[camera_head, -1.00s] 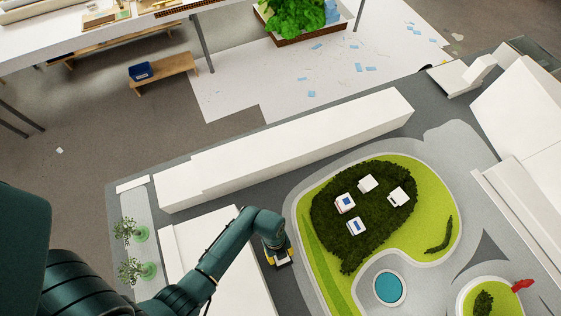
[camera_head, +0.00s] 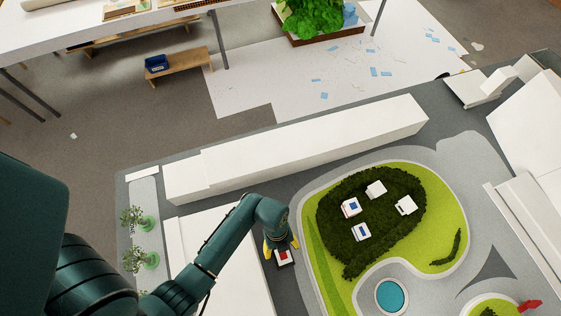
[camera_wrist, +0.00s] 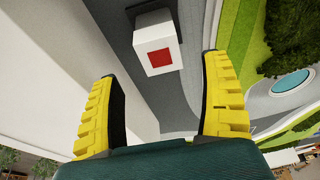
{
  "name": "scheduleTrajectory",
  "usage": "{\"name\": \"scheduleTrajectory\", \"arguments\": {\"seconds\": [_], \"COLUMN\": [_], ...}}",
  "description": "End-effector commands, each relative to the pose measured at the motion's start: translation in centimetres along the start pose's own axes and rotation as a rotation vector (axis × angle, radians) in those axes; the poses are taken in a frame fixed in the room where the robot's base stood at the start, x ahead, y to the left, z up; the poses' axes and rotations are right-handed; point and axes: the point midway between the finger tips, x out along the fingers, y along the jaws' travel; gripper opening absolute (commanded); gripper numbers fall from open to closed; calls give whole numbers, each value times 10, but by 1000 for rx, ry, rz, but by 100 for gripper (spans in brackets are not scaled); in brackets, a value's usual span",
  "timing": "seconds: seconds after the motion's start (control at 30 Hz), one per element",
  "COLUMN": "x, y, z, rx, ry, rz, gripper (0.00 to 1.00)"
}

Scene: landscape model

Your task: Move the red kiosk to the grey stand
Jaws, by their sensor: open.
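The red kiosk (camera_head: 283,258) is a small white block with a red square on top. It stands on the grey ground left of the green island. In the wrist view the kiosk (camera_wrist: 162,42) shows just beyond and between the tips of my gripper (camera_wrist: 158,68), with a dark part behind it. My gripper (camera_head: 281,246) is open and empty, with its yellow fingers apart and space beside the kiosk. I cannot tell for sure which thing is the grey stand; two small pale blocks, one (camera_head: 376,189) and another (camera_head: 406,205), stand on the dark hedge.
Two blocks with blue tops, one (camera_head: 350,206) and another (camera_head: 362,231), also stand on the hedge (camera_head: 345,250). A long white building (camera_head: 300,145) lies behind, and a white block (camera_head: 240,285) is close on the left. A blue round pond (camera_head: 390,296) is at front right.

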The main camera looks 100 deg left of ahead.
Motion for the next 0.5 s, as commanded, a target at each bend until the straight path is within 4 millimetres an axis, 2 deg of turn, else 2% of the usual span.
{"name": "scheduleTrajectory", "arguments": {"seconds": [0.1,0.2,0.33,0.5], "x": [-30,-48,-60,-63], "y": [0,0,0,0], "z": [1,1,0,0], "rx": [-1,-1,0,0], "ry": [-2,-1,1,1], "rz": [-3,-2,1,1], "gripper": [80,80,80,80]}}
